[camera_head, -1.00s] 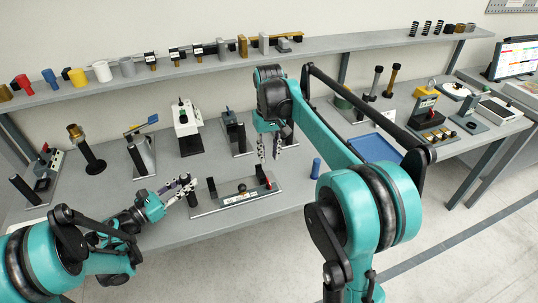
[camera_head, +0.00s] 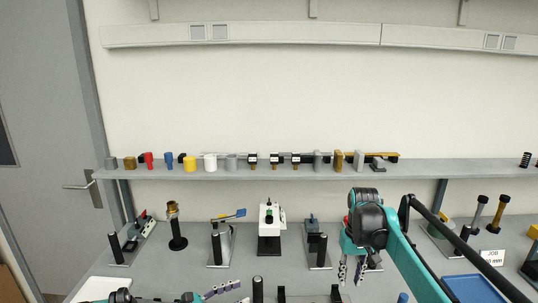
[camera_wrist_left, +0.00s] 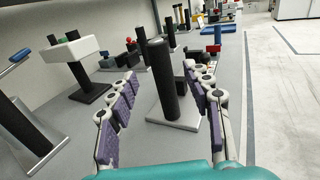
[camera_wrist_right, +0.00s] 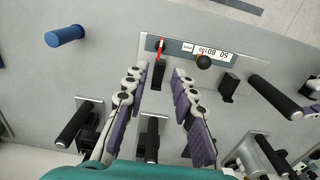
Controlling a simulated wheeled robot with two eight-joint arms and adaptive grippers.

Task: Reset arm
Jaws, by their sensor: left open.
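My left gripper (camera_head: 224,288) shows at the bottom of the head view, its arm mostly cut off. In the left wrist view it is open (camera_wrist_left: 160,88), with a black post (camera_wrist_left: 161,80) on a grey plate seen between its fingers. My right gripper (camera_head: 351,270) points down over the bench in the head view. In the right wrist view it is open and empty (camera_wrist_right: 158,78), with a grey fixture bearing a red lever (camera_wrist_right: 160,50), a scale and a black knob (camera_wrist_right: 204,61) beyond its fingertips. Contact with the fixture cannot be told.
A shelf (camera_head: 270,170) with several coloured cylinders and blocks runs behind the bench. Several post stands and a white device (camera_head: 271,222) stand at the back. A blue tray (camera_head: 470,290) lies at right.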

